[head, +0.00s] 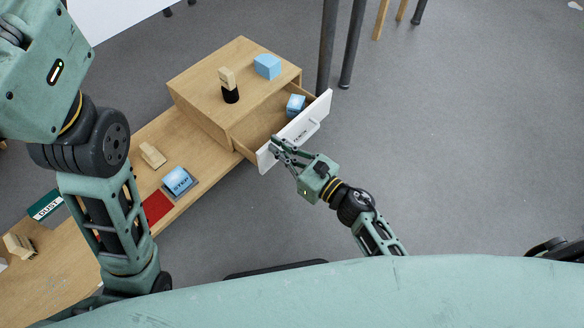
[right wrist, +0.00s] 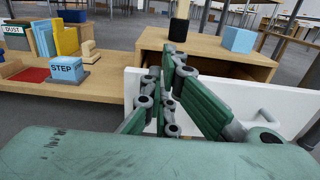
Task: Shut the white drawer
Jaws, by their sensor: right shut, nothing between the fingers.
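The white drawer (head: 309,121) stands pulled out of the wooden cabinet (head: 205,103). Its white front has a white handle (head: 314,126), and a blue block (head: 295,105) lies inside. The drawer front also shows in the right wrist view (right wrist: 235,92). My right gripper (head: 276,143) is shut and empty, close to the outer face of the drawer front, left of the handle; I cannot tell whether it touches. My left arm comes in at the left of the head view, but its gripper is not in view.
On the cabinet top stand a wood-and-black piece (head: 229,86) and a blue block (head: 267,66). The bench (head: 205,165) holds a blue STEP block (head: 178,181), a wooden block (head: 152,155) and a red patch (head: 156,206). The floor right of the drawer is clear.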

